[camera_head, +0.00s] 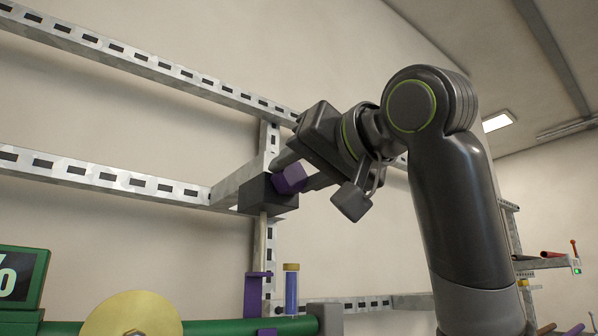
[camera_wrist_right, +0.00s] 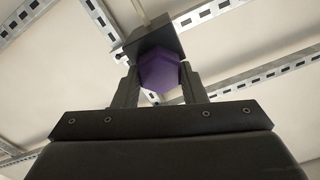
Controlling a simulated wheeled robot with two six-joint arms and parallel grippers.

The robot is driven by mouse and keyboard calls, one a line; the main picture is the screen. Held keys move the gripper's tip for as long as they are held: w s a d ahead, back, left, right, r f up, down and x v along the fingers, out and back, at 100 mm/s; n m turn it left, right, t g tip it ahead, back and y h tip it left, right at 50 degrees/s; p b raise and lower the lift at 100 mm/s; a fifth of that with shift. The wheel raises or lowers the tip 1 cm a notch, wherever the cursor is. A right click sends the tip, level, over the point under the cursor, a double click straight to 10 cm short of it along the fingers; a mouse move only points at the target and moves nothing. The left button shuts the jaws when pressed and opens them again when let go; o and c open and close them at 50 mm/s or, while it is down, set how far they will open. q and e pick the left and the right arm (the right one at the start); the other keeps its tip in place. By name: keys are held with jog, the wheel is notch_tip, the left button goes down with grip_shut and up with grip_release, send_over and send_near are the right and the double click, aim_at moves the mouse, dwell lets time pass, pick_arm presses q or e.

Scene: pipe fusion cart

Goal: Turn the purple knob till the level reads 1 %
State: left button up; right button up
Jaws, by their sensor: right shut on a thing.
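The purple knob (camera_head: 290,179) is a faceted block on the front of a dark box (camera_head: 262,197) fixed to the metal rails. My right gripper (camera_head: 296,178) is shut on the knob. In the right wrist view the knob (camera_wrist_right: 159,73) sits between the two fingers of the gripper (camera_wrist_right: 158,85), under the dark box (camera_wrist_right: 150,42). A green-framed display (camera_head: 20,278) is cut off at the left edge of the head view. Only a "%" sign shows on it; the number is out of view. My left gripper is not in view.
Perforated metal rails (camera_head: 110,180) run along the wall behind the box. Below stand a green pipe (camera_head: 235,327), a yellow disc (camera_head: 130,315), a purple bracket (camera_head: 254,295) and a blue cylinder with a tan cap (camera_head: 291,290). A shelf with small items (camera_head: 545,262) is at the right.

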jog(key=n+b, duration=0.1)
jog(key=n, duration=0.3)
jog(key=shift+n, duration=0.3)
jog(key=n+b, duration=0.1)
jog(key=n, duration=0.3)
jog(key=shift+s+a, duration=0.1)
jog(key=n, duration=0.9)
jog(key=shift+a+f+n, duration=0.1)
jog(key=shift+n, duration=0.2)
jog(key=o, duration=1)
